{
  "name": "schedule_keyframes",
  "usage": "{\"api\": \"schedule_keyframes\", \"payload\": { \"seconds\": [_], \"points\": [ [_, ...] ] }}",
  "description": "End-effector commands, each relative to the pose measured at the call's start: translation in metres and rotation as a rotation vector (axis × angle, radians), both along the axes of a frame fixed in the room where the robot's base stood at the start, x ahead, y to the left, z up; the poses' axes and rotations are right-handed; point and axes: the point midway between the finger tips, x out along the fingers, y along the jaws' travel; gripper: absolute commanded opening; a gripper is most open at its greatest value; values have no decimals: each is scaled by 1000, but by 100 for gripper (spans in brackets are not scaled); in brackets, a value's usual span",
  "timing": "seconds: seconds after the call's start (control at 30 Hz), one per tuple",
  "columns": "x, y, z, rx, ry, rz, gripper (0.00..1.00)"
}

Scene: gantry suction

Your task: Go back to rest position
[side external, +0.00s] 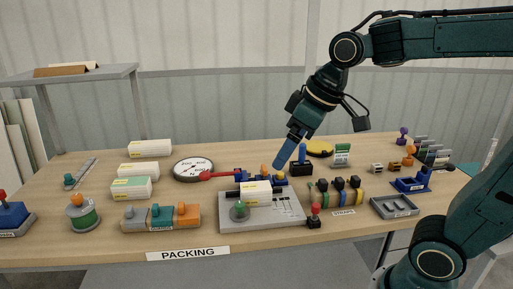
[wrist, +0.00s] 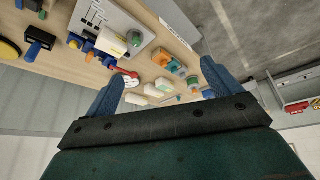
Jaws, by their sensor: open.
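My gripper (side external: 284,153) is in the air above the middle of the wooden table, pointing down and to the left in the side external view. In that view its blue fingers overlap each other. In the wrist view my gripper (wrist: 160,82) has its two blue fingers wide apart. Nothing is between them except the table and its objects farther away. No rest position is marked in either view.
A grey shelf (side external: 110,73) stands at the back left. The air above is clear.

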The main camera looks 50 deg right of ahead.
Motion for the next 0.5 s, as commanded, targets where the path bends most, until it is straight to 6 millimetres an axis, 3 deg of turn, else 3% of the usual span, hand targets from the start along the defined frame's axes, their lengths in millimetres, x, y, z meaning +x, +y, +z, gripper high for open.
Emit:
{"api": "schedule_keyframes", "payload": {
  "seconds": [0.3,0.5],
  "points": [
    [-73,-7,-14,20,-31,-130,90],
    [-103,-11,-28,33,-43,-193,90]
  ]
}}
